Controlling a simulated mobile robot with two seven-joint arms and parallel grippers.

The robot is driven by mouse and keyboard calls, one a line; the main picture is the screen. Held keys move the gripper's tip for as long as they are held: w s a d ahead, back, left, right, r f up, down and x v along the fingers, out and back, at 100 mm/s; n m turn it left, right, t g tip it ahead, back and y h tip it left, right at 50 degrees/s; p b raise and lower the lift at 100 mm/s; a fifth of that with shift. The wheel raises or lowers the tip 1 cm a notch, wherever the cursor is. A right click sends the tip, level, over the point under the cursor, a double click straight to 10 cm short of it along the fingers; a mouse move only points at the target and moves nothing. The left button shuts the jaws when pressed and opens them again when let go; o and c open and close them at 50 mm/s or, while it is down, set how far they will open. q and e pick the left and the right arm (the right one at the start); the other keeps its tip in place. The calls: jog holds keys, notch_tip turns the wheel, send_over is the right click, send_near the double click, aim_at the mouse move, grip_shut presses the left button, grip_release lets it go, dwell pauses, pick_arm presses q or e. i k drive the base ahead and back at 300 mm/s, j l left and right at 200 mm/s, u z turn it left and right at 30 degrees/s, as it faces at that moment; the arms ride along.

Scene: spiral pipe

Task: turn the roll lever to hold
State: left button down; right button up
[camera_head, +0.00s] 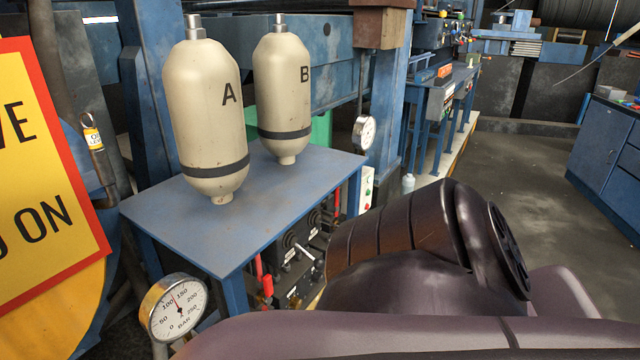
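A dark control panel (307,262) sits under the blue table, partly hidden by the table top and by my dark purple arm (400,240). It carries small pale levers on round black mounts, one of them (303,249) near the middle. Red handles (266,280) stand at its left front. The labels are too small to read, so I cannot tell which lever is the roll lever or its setting. My arm links fill the lower right, in front of the panel. Neither gripper's fingers show.
Two cream tanks, A (205,120) and B (283,95), stand on the blue table (215,235). A pressure gauge (177,307) is at the lower left. A yellow sign (40,170) stands at the left. Open floor (530,185) lies at the right.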

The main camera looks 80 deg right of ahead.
aim_at(319, 264)
jog(key=z, duration=2.45)
jog(key=i+l+u, duration=0.1)
jog(key=u, duration=0.2)
jog(key=i+l+u, duration=0.25)
jog(key=i+j, duration=0.05)
